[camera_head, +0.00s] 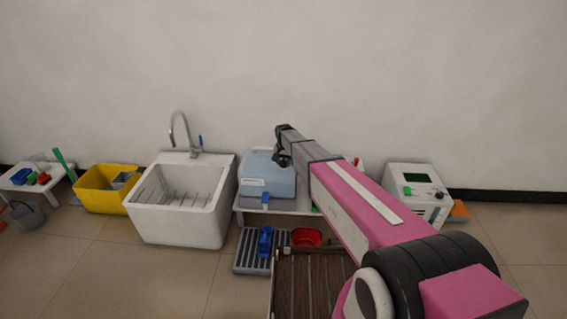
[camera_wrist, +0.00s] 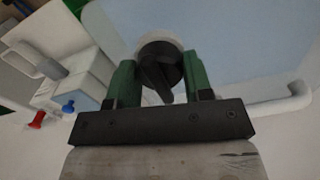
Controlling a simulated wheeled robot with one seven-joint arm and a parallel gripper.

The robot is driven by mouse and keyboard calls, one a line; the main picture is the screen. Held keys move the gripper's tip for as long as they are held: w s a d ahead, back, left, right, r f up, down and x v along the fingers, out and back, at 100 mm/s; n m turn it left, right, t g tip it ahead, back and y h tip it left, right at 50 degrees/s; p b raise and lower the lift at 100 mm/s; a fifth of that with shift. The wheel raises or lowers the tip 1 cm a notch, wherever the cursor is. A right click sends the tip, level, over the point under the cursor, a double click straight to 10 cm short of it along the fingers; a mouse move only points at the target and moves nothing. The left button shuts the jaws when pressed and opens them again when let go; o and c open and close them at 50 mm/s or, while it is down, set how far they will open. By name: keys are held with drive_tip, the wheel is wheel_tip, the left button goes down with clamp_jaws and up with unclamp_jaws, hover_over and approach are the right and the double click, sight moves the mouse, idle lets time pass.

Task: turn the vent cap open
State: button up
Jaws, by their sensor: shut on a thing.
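The vent cap (camera_wrist: 158,65) is a round black cap with a raised grip bar, in a pale collar on the light blue box (camera_wrist: 235,45). In the wrist view my gripper (camera_wrist: 161,78) has its two green fingers on either side of the cap and is shut on it. The bar points down and slightly right in that view. In the head view the blue box (camera_head: 262,181) stands on a white table, with my gripper (camera_head: 282,156) at its upper right. The cap cannot be made out there.
A white sink (camera_head: 180,205) stands left of the white table (camera_head: 300,206), with a yellow bin (camera_head: 97,193) beyond it. A white device with a green screen (camera_head: 417,186) is at right. A grey rack (camera_head: 250,250) and a red bowl (camera_head: 306,237) lie in front.

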sight(284, 160)
drive_tip(key=o, duration=0.9)
wheel_tip(284, 160, up, 11)
drive_tip(key=shift+f, duration=0.1)
idle(0.3)
drive_tip(key=s+d, duration=0.8)
drive_tip(key=s, duration=0.3)
drive_tip(key=s+d+n, duration=0.1)
drive_tip(key=s+d, duration=0.6)
drive_tip(key=s, duration=0.4)
drive_tip(key=s+d+n, duration=0.1)
drive_tip(key=s+d, duration=0.7)
drive_tip(key=s, duration=0.4)
drive_tip(key=shift+s+d+f, duration=0.1)
drive_tip(key=shift+d+f, duration=0.1)
drive_tip(key=shift+d, duration=0.1)
